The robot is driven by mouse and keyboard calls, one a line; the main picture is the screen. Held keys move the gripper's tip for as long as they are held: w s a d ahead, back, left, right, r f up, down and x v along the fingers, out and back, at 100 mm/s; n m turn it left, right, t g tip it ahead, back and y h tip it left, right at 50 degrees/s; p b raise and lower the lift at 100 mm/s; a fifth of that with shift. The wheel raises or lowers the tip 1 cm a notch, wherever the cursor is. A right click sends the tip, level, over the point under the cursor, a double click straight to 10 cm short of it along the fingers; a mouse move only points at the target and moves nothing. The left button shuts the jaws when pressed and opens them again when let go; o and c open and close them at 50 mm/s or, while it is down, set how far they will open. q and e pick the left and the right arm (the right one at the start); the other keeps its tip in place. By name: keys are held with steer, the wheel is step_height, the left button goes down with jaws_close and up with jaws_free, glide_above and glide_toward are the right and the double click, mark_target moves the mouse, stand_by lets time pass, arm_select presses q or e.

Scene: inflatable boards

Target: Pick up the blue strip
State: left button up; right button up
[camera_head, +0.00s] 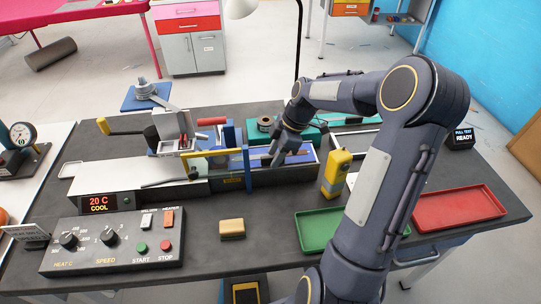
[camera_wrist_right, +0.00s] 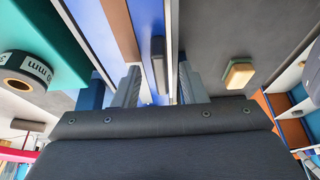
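A blue strip (camera_head: 299,158) lies in the long dark tray at the right end of the machine, partly hidden by my right gripper. My right gripper (camera_head: 274,160) points down over this tray. In the right wrist view its two fingers (camera_wrist_right: 158,88) stand apart, with blue and dark lengths running between and beyond them. I cannot tell which blue surface there is the strip and which is the tray, or whether the fingers touch anything. My left gripper is not in view.
A yellow device (camera_head: 336,173) stands just right of the machine. A green tray (camera_head: 312,232) and a red tray (camera_head: 458,208) lie on the right. A yellow-topped block (camera_head: 232,228) sits in front. A control panel (camera_head: 112,243) fills the front left; a tape roll (camera_head: 265,123) is behind.

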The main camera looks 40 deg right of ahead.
steer(key=shift+a+f, duration=0.15)
steer(key=shift+f, duration=0.1)
jaws_close()
